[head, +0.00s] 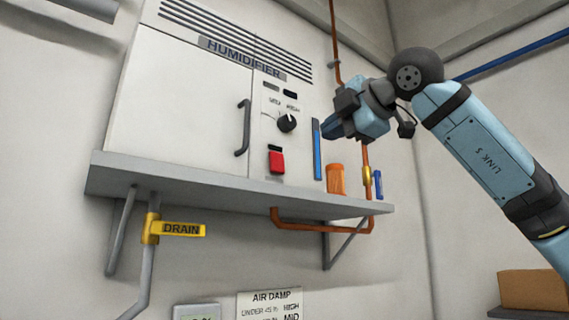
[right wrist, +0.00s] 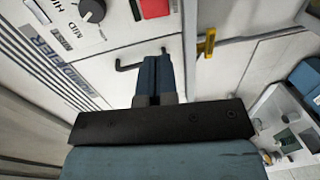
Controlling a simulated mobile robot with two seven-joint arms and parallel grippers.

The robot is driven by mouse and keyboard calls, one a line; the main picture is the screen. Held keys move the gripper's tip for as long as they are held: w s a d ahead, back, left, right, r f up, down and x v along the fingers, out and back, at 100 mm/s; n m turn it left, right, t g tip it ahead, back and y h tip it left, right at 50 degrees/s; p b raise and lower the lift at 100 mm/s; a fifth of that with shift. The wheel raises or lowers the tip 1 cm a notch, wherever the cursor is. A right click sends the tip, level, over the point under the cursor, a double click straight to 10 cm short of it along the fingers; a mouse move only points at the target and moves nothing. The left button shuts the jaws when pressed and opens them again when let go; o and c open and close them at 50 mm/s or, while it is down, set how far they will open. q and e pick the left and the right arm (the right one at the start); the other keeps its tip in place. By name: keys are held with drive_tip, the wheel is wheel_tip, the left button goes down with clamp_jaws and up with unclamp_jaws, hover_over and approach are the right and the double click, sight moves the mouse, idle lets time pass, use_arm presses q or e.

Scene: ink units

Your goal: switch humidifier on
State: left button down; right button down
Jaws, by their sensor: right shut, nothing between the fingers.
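The white humidifier (head: 180,100) stands on a grey wall shelf in the head view, with its nameplate at the top and a dark door handle (head: 243,128). Its panel has a black round knob (head: 286,122), with a red switch (head: 276,161) below it. In the right wrist view the knob (right wrist: 92,10) and red switch (right wrist: 155,8) show at the top edge, partly cut off. My right gripper (head: 328,128) is shut and empty, just right of the panel in the head view. I cannot tell its distance from the panel. My left gripper is not in view.
A copper pipe (head: 334,40) runs nearby. An AIR DAMP sign (head: 270,304) is on the wall.

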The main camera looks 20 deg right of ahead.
sight(278, 166)
drive_tip(key=shift+w+a, duration=0.1)
drive_tip(key=p+x, duration=0.4)
drive_tip(key=x, duration=0.8)
drive_tip(key=shift+w+a, duration=0.1)
drive_tip(key=shift+w, duration=0.25)
drive_tip(key=shift+w+a+f, duration=0.15)
drive_tip(key=shift+w, duration=0.4)
drive_tip(key=shift+f, duration=0.1)
